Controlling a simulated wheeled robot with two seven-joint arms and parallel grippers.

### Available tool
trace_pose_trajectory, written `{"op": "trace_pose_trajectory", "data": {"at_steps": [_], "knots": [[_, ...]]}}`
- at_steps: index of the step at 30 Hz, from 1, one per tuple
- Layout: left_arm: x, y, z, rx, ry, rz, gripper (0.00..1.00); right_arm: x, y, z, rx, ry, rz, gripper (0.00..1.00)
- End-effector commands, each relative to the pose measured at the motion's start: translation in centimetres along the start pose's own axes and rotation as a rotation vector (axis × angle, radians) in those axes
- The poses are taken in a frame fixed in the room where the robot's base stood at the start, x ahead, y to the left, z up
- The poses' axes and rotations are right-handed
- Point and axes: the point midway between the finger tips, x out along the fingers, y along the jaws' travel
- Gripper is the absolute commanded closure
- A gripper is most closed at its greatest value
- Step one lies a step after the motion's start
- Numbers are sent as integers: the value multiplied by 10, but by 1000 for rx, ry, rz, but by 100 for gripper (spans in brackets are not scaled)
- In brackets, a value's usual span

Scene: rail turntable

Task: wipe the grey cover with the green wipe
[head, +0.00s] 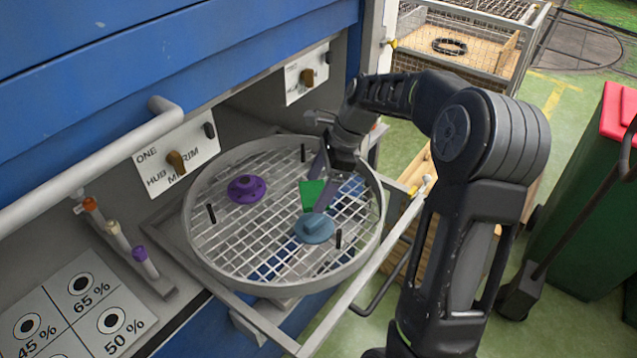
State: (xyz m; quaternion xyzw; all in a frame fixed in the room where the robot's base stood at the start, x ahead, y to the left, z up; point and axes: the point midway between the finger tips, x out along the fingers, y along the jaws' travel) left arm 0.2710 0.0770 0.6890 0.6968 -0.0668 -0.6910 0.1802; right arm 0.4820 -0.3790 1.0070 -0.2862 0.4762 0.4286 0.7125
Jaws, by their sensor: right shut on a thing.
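The green wipe (311,193) shows over the middle of the round wire-mesh turntable (200,243). My right gripper (319,183) comes in from the right and is shut on the green wipe. Its fingers partly hide the wipe. Just below, on the mesh, sits a blue-grey round cover (314,230) with a raised grip on top. I see no plainer grey cover. The gap between wipe and cover is small, and I cannot tell whether they touch. My left gripper is not in view.
A purple flanged hub (246,189) sits left on the mesh. Short black posts (211,214) stand on the turntable. A grey handle bar (90,170) and capped tubes (118,236) lie to the left. A green bin (585,210) stands at right.

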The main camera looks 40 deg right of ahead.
Motion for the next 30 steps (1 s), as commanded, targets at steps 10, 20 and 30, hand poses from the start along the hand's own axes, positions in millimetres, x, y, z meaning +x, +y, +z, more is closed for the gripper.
{"op": "trace_pose_trajectory", "data": {"at_steps": [10, 20, 30], "knots": [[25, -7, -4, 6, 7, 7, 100, 28, 0, -12, 0, 0, 0, 52], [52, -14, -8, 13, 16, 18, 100, 59, 0, -25, 0, 0, 0, 52], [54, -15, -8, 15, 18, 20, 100, 62, 0, -26, 0, 0, 0, 52]]}}
